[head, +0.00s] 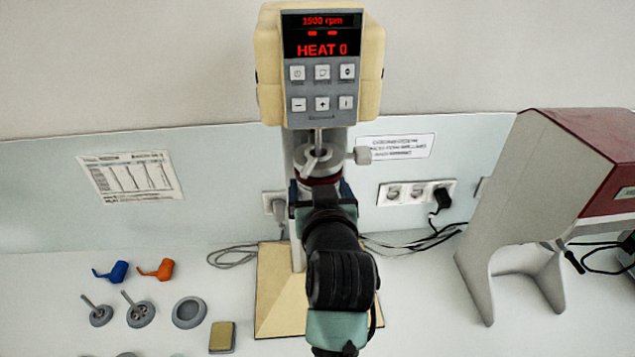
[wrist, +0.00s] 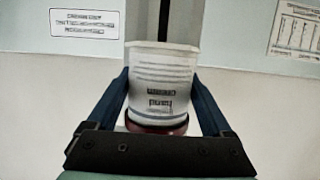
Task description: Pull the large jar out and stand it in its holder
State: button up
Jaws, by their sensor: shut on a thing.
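The large jar (wrist: 164,82) is a pale translucent cup with printed lines and a dark red collar. It shows between the blue fingers of my gripper (wrist: 160,100) in the wrist view, and they are shut on its sides. In the head view my gripper (head: 322,190) is at the mill's column, below the control head. Only the jar's dark red collar (head: 319,181) shows there, just under a grey cap (head: 318,160) on the mill's shaft; my arm hides the rest. I cannot tell whether collar and cap touch. A round grey dish-like ring (head: 189,312) lies at left; I cannot tell if it is the holder.
The mill's control head (head: 320,67) reads 1500 rpm and HEAT 0. Its cream base (head: 272,300) is under my arm. Blue (head: 112,272) and orange (head: 157,270) pieces and grey stirrer-like parts (head: 139,312) lie left. A grey-and-red machine (head: 575,170) stands right.

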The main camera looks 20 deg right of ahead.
jog(key=shift+f+b, duration=3.1)
jog(key=shift+f, duration=1.15)
jog(key=s+a+p, duration=0.1)
jog(key=s+a, duration=0.1)
jog(key=s, duration=0.7)
jog(key=shift+s+a, duration=0.35)
jog(key=shift+a, duration=0.05)
